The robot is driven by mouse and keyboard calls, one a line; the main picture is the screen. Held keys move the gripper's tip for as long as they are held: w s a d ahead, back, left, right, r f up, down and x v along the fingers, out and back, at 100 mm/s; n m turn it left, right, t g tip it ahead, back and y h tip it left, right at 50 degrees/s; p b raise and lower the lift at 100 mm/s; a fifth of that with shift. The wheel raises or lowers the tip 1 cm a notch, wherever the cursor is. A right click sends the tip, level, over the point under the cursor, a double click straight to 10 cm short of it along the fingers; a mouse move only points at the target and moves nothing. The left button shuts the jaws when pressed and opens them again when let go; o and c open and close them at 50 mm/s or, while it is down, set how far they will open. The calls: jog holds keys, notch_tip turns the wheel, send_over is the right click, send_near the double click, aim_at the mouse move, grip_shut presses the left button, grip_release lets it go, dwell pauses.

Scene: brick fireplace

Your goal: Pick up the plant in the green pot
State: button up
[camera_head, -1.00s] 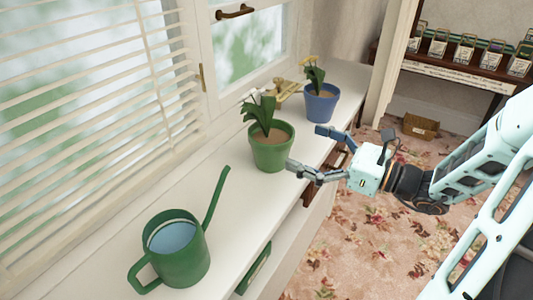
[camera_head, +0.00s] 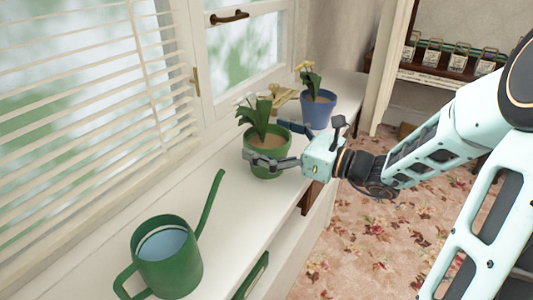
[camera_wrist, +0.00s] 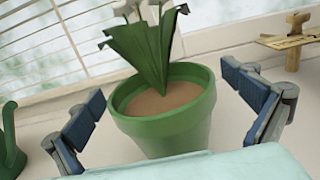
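The plant in the green pot (camera_head: 266,166) stands upright on the white sill, with green leaves (camera_head: 259,115) and brown soil. My gripper (camera_head: 273,146) is open around the pot, one finger in front of it and the other behind it in the head view. In the wrist view, the green pot (camera_wrist: 168,132) is between my two open fingers (camera_wrist: 168,112). A gap shows on each side there, and the pot's lower part is hidden by my gripper's body.
A blue pot with a plant (camera_head: 317,110) stands behind and to the right. A green watering can (camera_head: 172,262) stands at the front left. The white sill (camera_head: 222,225) is clear between watering can and green pot.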

jog(key=c, duration=1.5)
jog(key=shift+c, duration=1.1)
jog(key=shift+r, duration=0.15)
